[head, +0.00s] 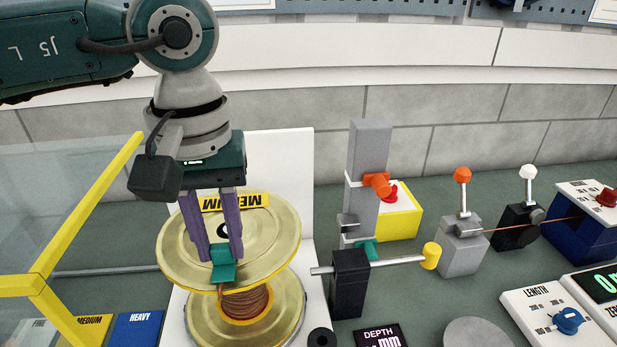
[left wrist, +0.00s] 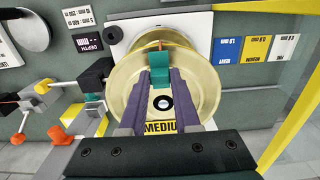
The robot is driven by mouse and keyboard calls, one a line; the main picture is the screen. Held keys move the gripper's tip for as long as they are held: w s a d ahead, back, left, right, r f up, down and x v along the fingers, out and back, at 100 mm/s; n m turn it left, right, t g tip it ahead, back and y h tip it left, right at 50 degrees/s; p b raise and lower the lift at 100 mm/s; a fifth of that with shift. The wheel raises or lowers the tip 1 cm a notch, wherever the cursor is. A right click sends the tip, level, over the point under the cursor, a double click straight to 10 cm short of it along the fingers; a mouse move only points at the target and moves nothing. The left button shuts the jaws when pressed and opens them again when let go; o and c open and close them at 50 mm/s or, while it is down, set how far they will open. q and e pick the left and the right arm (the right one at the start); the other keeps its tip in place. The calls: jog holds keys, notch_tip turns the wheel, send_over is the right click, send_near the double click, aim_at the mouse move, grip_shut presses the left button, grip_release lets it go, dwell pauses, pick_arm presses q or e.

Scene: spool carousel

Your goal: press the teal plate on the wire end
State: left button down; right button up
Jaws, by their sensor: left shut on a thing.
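My left gripper (head: 222,260) is shut on a small teal plate (head: 223,272) in front of the spool's upper flange. The teal plate also shows at the fingertips in the left wrist view (left wrist: 160,71). The brass spool (head: 175,240) carries a MEDIUM label and copper wire (head: 247,303) wound on its core. A short bit of copper wire (head: 219,291) shows just below the plate, at the flange rim. The plate and fingers hide most of that wire end. I cannot tell whether the plate touches the flange. My right gripper is not in view.
A grey post with an orange knob (head: 378,185) stands right of the spool, with a black block (head: 349,285) and yellow-tipped lever (head: 431,256) in front. A wire runs through lever clamps (head: 463,247) further right. A yellow-framed clear panel (head: 80,220) stands at left.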

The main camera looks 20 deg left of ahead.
pick_arm(q)
jog(key=shift+f+b, duration=0.25)
jog(key=shift+b, duration=0.5)
dwell(0.8)
jog(key=c, duration=0.5)
grip_release()
jog(key=shift+c, duration=0.2)
jog(key=shift+o, duration=0.3)
jog(key=o, duration=0.4)
jog(key=shift+r+p, duration=1.65)
jog(key=shift+r, duration=1.4)
